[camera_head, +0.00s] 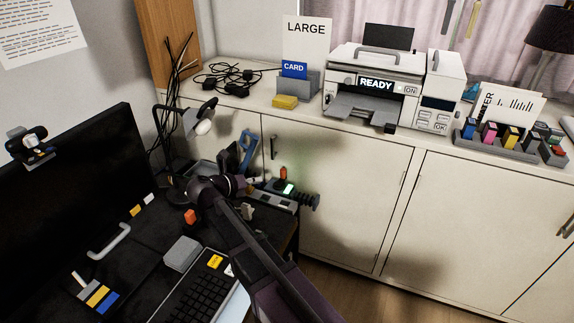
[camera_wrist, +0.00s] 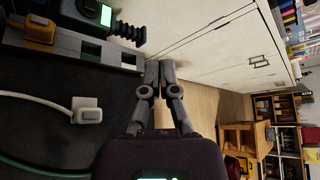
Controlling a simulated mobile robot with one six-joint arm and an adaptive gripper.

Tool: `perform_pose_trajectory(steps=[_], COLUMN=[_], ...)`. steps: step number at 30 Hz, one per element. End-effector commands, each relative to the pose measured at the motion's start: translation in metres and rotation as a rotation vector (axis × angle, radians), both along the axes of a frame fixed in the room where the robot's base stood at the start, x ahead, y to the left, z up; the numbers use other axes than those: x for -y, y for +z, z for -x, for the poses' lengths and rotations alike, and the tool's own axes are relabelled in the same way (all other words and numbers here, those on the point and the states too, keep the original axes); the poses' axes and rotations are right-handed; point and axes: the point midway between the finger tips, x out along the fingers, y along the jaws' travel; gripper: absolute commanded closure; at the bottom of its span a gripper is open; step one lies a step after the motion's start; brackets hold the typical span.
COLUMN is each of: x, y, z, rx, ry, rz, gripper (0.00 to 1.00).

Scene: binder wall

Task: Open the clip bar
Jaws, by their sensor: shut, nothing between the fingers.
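My gripper (camera_wrist: 160,68) is shut and empty in the wrist view, its two fingertips together. They appear over the gap between the dark desk edge and the cabinet fronts. At upper left of that view is a grey bar-shaped device (camera_wrist: 66,44) with a green-lit screen, a yellow-orange piece and a black ribbed knob. In the head view the device (camera_head: 278,199) sits at the desk's back edge, with an orange-red upright piece and a green light. I cannot tell which part is the clip bar. My arm hides part of the desk; my fingertips are not clear in the head view.
A white plug with a cable (camera_wrist: 88,110) lies on the desk. A monitor (camera_head: 70,200), a lamp (camera_head: 202,127) and a keyboard (camera_head: 205,292) crowd the left. A printer (camera_head: 375,85) stands on the cabinet top. Floor is clear beside the desk.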

Motion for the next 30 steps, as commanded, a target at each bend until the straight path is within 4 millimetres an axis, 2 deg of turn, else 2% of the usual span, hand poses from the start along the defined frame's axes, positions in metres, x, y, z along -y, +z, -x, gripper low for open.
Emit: perform_pose_trajectory(steps=[30], x=[0.054], y=[0.004], z=[-0.033], rx=[0.213], ry=[-0.535], rz=[-0.616], gripper=[1.0])
